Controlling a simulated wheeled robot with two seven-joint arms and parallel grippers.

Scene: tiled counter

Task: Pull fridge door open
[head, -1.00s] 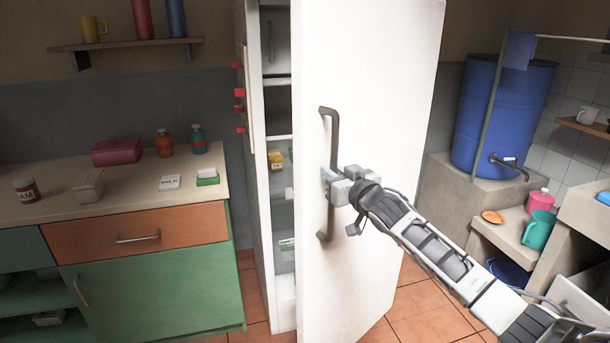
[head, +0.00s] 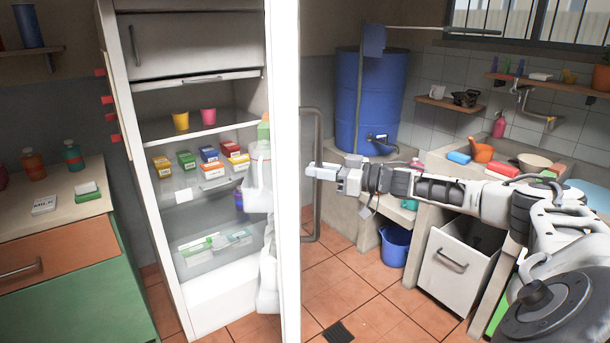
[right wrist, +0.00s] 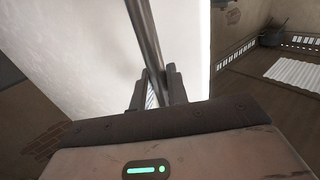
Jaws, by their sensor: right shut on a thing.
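The white fridge door (head: 285,60) stands wide open and is seen nearly edge-on in the head view. Its grey bar handle (head: 318,225) is on the outer face, to the right of the edge. My right gripper (head: 314,171) is shut on the handle, at about mid-height. In the right wrist view the handle (right wrist: 144,35) runs down between the two fingers of the gripper (right wrist: 156,88), beside the bright door face. The open fridge (head: 215,255) shows its shelves and the things inside. My left gripper is not in view.
A counter (head: 60,226) stands left of the fridge. A pulled-out white drawer (head: 455,262) and a blue bucket (head: 395,246) are at right. Tiled floor is clear below the door.

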